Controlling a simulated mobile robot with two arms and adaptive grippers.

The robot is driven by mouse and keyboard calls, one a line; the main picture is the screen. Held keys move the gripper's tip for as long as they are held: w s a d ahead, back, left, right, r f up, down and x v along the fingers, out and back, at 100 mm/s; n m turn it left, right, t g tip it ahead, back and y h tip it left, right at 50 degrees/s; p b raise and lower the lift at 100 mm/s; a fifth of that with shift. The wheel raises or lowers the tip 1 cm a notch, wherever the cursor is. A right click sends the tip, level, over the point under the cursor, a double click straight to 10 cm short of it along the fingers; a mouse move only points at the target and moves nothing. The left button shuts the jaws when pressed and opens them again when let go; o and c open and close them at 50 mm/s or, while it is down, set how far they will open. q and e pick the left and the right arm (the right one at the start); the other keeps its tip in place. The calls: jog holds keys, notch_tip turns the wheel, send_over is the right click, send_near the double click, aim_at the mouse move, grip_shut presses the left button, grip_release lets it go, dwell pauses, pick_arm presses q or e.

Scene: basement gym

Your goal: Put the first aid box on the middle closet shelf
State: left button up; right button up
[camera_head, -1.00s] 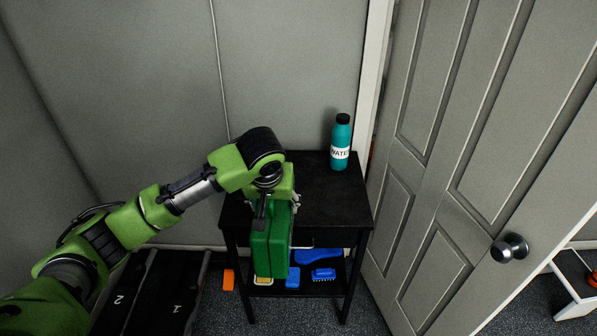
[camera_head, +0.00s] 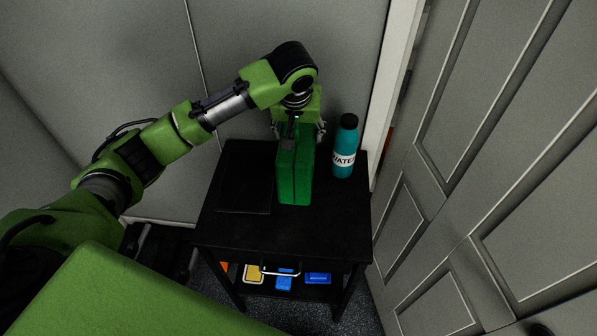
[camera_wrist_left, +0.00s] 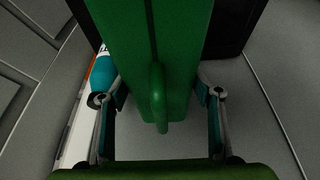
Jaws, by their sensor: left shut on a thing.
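The first aid box (camera_head: 295,180) is a green upright case in the head view, at or just above the top of the black side table (camera_head: 240,235); I cannot tell whether it touches. My left gripper (camera_head: 298,130) comes down from above and is shut on the box. In the left wrist view, the box (camera_wrist_left: 180,35) and its handle (camera_wrist_left: 158,90) lie between the fingers of the gripper (camera_wrist_left: 160,93). My right gripper is not in view. No closet shelf can be made out.
A teal water bottle (camera_head: 345,150) stands right of the box, close to it; it also shows in the left wrist view (camera_wrist_left: 103,72). A flat dark panel (camera_head: 245,190) lies left of the box. Blue brushes (camera_head: 318,278) lie on the lower shelf. A grey door (camera_head: 480,150) stands at right.

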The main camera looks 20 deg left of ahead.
pick_arm(q)
jog(key=f, duration=0.3)
jog(key=f+p, duration=0.1)
jog(key=f, duration=0.2)
jog(key=s+f+p, duration=0.1)
jog(key=f, duration=0.2)
jog(key=o, duration=1.8)
jog(key=shift+f, duration=0.25)
jog(key=shift+c, duration=0.2)
jog(key=o, duration=0.3)
jog(key=shift+r, duration=0.1)
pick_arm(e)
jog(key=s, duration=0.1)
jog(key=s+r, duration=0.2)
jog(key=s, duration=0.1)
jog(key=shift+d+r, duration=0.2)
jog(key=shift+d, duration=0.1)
pick_arm(q)
jog(key=shift+r, duration=0.1)
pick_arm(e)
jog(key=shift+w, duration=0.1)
